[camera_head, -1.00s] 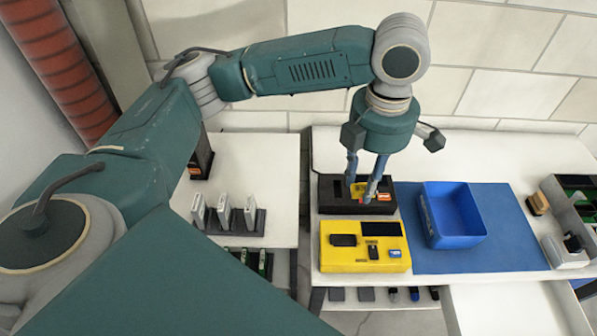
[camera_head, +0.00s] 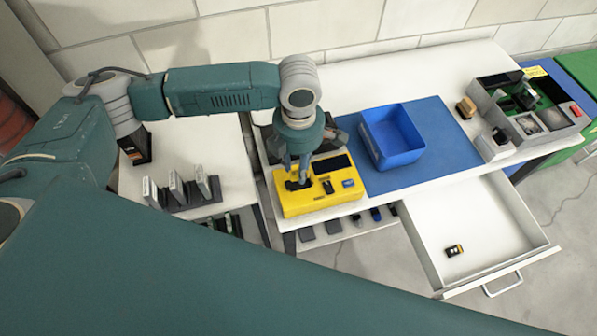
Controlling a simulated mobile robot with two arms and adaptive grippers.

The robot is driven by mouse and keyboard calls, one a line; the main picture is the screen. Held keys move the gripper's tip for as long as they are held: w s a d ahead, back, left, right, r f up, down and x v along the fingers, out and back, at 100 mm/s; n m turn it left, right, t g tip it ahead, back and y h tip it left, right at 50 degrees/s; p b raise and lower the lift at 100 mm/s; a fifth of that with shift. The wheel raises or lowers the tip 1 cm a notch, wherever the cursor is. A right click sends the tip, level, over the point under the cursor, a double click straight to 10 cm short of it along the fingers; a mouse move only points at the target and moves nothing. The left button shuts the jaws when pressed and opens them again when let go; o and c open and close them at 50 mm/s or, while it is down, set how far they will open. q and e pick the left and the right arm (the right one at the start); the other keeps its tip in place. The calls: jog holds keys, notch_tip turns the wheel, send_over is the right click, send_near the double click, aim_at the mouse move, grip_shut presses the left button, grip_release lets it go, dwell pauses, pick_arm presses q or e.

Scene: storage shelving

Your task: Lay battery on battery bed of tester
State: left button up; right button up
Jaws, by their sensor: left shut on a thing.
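The yellow tester (camera_head: 318,204) lies on the white bench, with a dark screen along its back and small dark parts on its top. My left gripper (camera_head: 298,180) points down over the left part of the tester, where its dark bed is. It is shut on a dark thing, taken to be the battery, which is mostly hidden by the fingers and blends with the dark bed. I cannot tell whether it touches the bed. My right gripper is not in view.
A blue bin (camera_head: 392,140) stands on a blue mat (camera_head: 440,150) right of the tester. An open drawer (camera_head: 490,235) at the front holds a small black item (camera_head: 454,250). A rack of grey units (camera_head: 180,190) stands left. A black charger is partly hidden behind my gripper.

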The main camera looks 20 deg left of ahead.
pick_arm(q)
jog(key=shift+f, duration=2.1)
jog(key=o, duration=1.2)
notch_tip(320, 180, up, 12)
jog(key=shift+r+b, duration=0.15)
jog(key=shift+b, duration=0.3)
